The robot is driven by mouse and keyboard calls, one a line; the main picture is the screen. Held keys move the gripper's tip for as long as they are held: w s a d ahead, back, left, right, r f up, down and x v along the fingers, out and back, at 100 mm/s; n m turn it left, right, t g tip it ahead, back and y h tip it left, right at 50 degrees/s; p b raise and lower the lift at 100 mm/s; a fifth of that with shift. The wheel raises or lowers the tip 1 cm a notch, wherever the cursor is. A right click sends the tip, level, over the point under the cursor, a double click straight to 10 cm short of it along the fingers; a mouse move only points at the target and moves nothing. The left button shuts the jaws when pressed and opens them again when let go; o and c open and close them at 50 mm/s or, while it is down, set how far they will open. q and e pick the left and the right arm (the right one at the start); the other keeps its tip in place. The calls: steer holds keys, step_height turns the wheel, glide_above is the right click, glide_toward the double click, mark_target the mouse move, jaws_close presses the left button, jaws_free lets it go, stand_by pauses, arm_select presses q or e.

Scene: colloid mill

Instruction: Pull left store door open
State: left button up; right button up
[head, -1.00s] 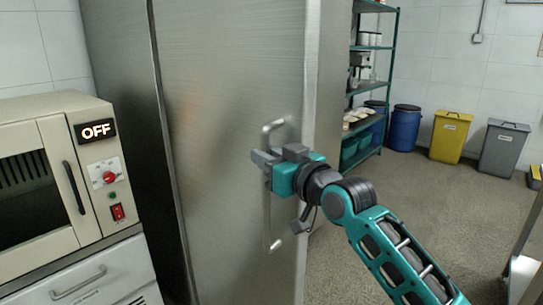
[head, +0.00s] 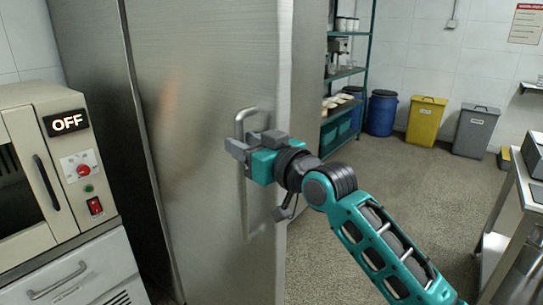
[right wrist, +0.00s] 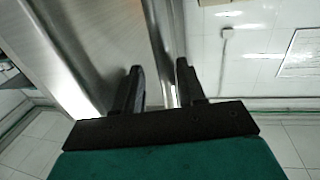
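The store door (head: 205,75) is a tall brushed-steel panel in the middle of the head view. A vertical bar handle (head: 244,200) is fixed near its right edge. My right gripper (head: 250,146) is at the handle's upper part and hides a stretch of it. In the right wrist view the fingers of this gripper (right wrist: 160,88) stand apart, with a bright steel strip showing in the gap. I cannot tell whether that strip is the handle or the door's edge, or whether the fingers touch the handle. My left gripper is not in view.
A cream oven-like unit (head: 105,150) with an OFF display stands left of the door. Behind at right are a green shelf rack (head: 365,60), blue drums (head: 382,112), a yellow bin (head: 427,120) and a grey bin (head: 475,130). A steel table (head: 520,185) stands at far right; floor between is clear.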

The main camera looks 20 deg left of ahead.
steer(key=v, duration=1.1)
steer(key=shift+s+d+b, duration=0.2)
steer(key=shift+d+b, duration=0.1)
steer(key=d+f+m+t+h, duration=0.2)
steer(key=d+f+m+h, duration=0.3)
steer(key=f, duration=0.6)
steer(key=d+f+m+t+h, duration=0.1)
steer(key=d+f+m, duration=0.1)
steer(key=d+f, duration=0.65)
steer(key=s+d+f+m+g+h, duration=0.1)
steer(key=s+d+f+h, duration=0.2)
steer(key=s+d+f, duration=0.4)
steer(key=s+d+f+m+h, duration=0.1)
steer(key=s+d+f+h, duration=0.3)
steer(key=s+d+f, duration=0.3)
steer(key=s+f, duration=0.3)
steer(key=f, duration=0.4)
steer(key=shift+s+f+g, duration=0.15)
steer(key=shift+s+g, duration=0.15)
steer(key=shift+g, duration=0.1)
steer(key=shift+w, duration=0.1)
